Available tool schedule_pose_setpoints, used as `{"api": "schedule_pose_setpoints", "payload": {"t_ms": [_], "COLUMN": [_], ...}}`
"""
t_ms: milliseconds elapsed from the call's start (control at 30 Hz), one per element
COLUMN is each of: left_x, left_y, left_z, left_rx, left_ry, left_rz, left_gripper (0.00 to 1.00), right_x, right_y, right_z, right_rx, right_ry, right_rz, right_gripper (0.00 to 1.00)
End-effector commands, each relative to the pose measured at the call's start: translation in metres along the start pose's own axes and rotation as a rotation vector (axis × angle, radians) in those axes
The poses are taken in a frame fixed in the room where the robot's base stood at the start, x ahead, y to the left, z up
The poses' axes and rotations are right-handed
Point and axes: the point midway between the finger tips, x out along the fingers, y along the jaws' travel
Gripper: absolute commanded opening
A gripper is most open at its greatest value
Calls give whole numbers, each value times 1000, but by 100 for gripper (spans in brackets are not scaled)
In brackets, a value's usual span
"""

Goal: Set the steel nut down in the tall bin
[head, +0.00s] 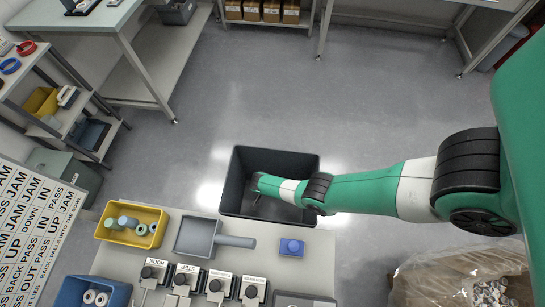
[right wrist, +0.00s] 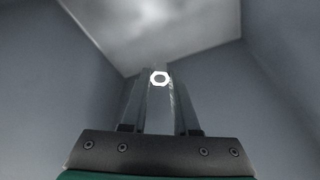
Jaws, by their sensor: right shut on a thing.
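The tall bin (head: 234,170) is a dark grey open box standing on the floor at the far edge of the bench. My right arm reaches in from the right, and its gripper (head: 257,190) is down inside the bin's opening, its fingertips hard to make out in the head view. In the right wrist view, the steel nut (right wrist: 160,78), a small bright hexagonal ring, sits between the tips of my right gripper (right wrist: 160,84), which is shut on it. Grey bin walls (right wrist: 270,85) surround the gripper there. My left gripper is not in view.
A clear bag (head: 430,277) lies lower right. The floor beyond is open.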

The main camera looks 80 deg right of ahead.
Motion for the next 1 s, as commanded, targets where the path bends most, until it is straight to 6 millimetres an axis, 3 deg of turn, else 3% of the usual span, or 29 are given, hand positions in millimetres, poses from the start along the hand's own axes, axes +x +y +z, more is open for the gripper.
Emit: {"api": "schedule_pose_setpoints", "payload": {"t_ms": [33,700,1000], "left_x": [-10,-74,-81], "left_y": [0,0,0], "left_z": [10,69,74], "left_rx": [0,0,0], "left_ry": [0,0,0], "left_rz": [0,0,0], "left_gripper": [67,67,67], "right_x": [14,102,110], "right_y": [0,-1,0], "right_z": [4,28,31], "right_rx": [0,1,1], "right_ry": [0,0,0], "right_rz": [0,-1,-1], "right_gripper": [0,0,0]}}
